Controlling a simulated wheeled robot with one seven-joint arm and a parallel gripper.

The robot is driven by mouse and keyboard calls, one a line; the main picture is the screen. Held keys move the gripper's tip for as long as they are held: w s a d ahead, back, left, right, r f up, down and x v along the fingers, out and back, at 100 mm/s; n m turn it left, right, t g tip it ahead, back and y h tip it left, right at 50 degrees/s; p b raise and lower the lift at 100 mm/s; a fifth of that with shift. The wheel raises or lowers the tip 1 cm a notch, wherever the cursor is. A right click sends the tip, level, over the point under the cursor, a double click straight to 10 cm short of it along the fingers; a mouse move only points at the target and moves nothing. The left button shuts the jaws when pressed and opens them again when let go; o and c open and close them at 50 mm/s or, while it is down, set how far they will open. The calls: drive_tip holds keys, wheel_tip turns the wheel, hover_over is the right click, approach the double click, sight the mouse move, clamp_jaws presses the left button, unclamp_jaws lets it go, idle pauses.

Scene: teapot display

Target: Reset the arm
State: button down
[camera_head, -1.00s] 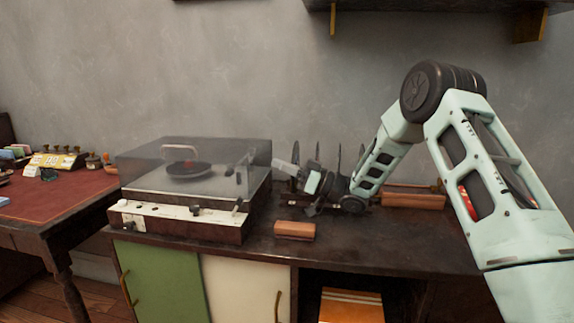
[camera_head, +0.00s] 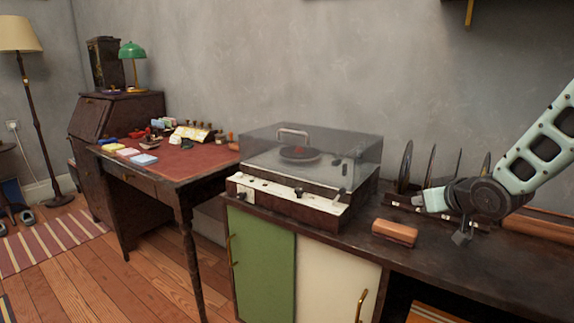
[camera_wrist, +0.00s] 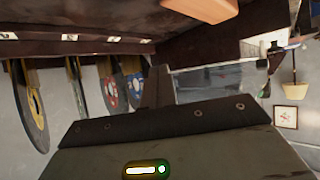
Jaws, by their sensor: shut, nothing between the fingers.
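My gripper (camera_head: 420,199) is at the end of my pale green arm (camera_head: 538,150), on the right of the head view. It points left, over the dark cabinet top, with a rack of upright records (camera_head: 430,170) behind it. It is shut and holds nothing. The turntable (camera_head: 290,205) with its clear lid is to its left, and a brown block (camera_head: 395,232) lies in front of it. In the wrist view the records (camera_wrist: 112,90) hang upside down on the left, and a dark gripper part (camera_wrist: 157,88) juts up at the centre.
The cabinet top (camera_head: 460,262) carries the turntable, block and rack close to my gripper. A wooden desk (camera_head: 185,165) with small items stands to the left. A wall shelf bracket (camera_head: 469,12) is at top right.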

drive_tip(key=s+g, duration=0.1)
drive_tip(key=s, duration=0.2)
drive_tip(key=s+f+m+g+h, duration=0.1)
drive_tip(key=s, duration=0.2)
drive_tip(key=s+d+f+g+h, duration=0.1)
drive_tip(key=s, duration=0.3)
drive_tip(key=shift+f+g, duration=0.25)
drive_tip(key=shift+g, duration=0.15)
drive_tip(key=s+a+f+m+g, duration=0.1)
drive_tip(key=s+g, duration=0.2)
drive_tip(key=s, duration=0.5)
drive_tip(key=s+a+f+g, duration=0.1)
drive_tip(key=s+a+g, duration=0.1)
drive_tip(key=s, duration=0.6)
drive_tip(key=s+a+r+n+g, duration=0.1)
drive_tip(key=s+a+n, duration=0.2)
drive_tip(key=s+a, duration=0.4)
drive_tip(key=s+a+r+n+g, duration=0.15)
drive_tip(key=s+a+n, duration=0.3)
drive_tip(key=a, duration=0.45)
wheel_tip(320, 180, up, 20)
drive_tip(key=p, duration=2)
drive_tip(key=shift+s+a+m+p, duration=0.2)
drive_tip(key=shift+s+m+p, duration=0.15)
drive_tip(key=shift+s, duration=0.05)
